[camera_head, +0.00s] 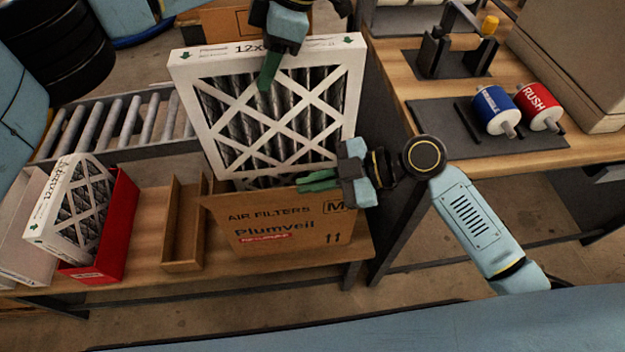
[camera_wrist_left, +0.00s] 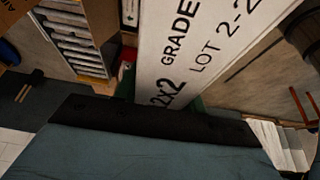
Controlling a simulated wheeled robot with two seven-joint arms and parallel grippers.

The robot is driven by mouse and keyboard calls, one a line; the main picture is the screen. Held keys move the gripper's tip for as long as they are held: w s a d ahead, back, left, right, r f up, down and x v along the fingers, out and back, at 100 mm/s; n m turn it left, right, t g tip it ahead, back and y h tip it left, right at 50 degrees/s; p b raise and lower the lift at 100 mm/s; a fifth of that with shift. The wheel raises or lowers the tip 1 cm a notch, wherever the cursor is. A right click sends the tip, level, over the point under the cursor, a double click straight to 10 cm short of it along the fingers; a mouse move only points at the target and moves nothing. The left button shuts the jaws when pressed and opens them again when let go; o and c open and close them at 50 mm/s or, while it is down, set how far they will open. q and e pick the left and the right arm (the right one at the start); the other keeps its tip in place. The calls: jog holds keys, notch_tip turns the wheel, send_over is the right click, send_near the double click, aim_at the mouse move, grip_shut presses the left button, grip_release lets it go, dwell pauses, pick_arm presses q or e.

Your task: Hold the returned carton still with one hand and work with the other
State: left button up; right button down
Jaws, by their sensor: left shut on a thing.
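The cardboard carton (camera_head: 290,225), marked AIR FILTERS and Plumveil, stands on the bench in the head view. A white-framed pleated filter (camera_head: 183,74) stands upright at its opening, mostly above the rim. The carton hides the filter's lower end. My left gripper (camera_head: 270,68) is shut on the filter's top edge, one green finger down its front face. In the left wrist view the printed filter edge (camera_wrist_left: 195,45) runs up from the jaws. My right gripper (camera_head: 318,181) is at the carton's upper right rim, fingers pointing left; whether they close on the cardboard is unclear.
A red bin (camera_head: 108,240) with another filter (camera_head: 75,205) stands at the left, beside an empty brown tray (camera_head: 184,225). A roller conveyor (camera_head: 120,122) lies behind. The right table carries a blue roll (camera_head: 494,108), a red RUSH roll (camera_head: 538,104) and a tape dispenser (camera_head: 455,52).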

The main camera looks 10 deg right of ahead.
aim_at(272, 104)
pick_arm(q)
jog(key=shift+f, duration=0.15)
jog(key=shift+f, duration=2)
jog(key=shift+f, duration=2)
jog(key=shift+f, duration=2)
jog(key=shift+f, duration=1.85)
